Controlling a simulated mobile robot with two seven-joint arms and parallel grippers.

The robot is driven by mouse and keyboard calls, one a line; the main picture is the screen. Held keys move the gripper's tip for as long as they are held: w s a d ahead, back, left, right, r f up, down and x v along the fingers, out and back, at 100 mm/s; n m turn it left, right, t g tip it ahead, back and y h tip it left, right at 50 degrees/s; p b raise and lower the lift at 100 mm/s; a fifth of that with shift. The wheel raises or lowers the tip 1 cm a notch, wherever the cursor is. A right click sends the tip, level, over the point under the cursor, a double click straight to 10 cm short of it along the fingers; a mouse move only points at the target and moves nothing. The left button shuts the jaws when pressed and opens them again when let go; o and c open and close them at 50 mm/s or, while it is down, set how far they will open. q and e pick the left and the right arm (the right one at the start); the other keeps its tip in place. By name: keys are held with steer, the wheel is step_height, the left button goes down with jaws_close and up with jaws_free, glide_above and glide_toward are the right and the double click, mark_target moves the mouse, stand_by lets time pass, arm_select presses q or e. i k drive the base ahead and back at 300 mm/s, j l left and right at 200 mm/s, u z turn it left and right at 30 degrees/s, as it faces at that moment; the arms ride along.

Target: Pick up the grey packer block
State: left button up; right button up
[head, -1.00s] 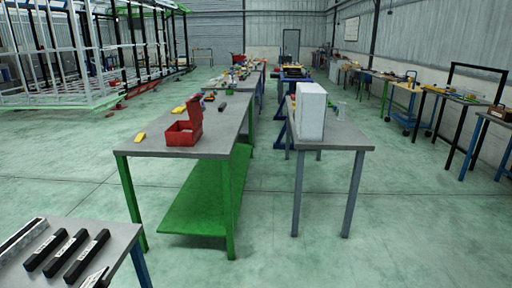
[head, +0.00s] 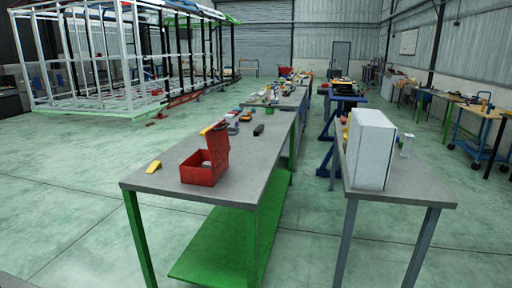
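I cannot make out a grey packer block in the head view. A long grey-topped workbench (head: 243,178) on green legs stands in the middle. On it are an open red box (head: 204,170), a small yellow item (head: 154,167) and a dark object (head: 258,130). Several small coloured items lie farther back on it, too small to name. Neither of my grippers shows in the view.
A second grey bench (head: 412,190) with a tall white box (head: 371,149) stands to the right. A narrow gap separates the benches. A white and green frame structure (head: 100,65) stands at back left. Green floor (head: 60,190) at left is clear.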

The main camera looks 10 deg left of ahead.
mark_target(207, 165)
steer(key=i+l+u, duration=0.1)
steer(key=i+u, duration=0.35)
steer(key=i, duration=0.85)
steer(key=i+j, duration=0.95)
steer(key=l+u, duration=0.15)
steer(key=u, duration=0.15)
steer(key=l+u, duration=0.3)
steer(key=k+u, duration=0.1)
steer(key=u, duration=0.35)
steer(key=k+u, duration=0.1)
steer(key=u, duration=0.35)
steer(key=k+u, duration=0.1)
steer(key=u, duration=0.9)
steer(key=k+j+u, duration=0.1)
steer(key=u, duration=0.35)
steer(key=j+u, duration=0.1)
steer(key=u, duration=0.85)
steer(key=j+u, duration=0.2)
steer(key=u, duration=0.3)
steer(key=j+u, duration=0.1)
steer(key=u, duration=0.35)
steer(key=k, duration=0.05)
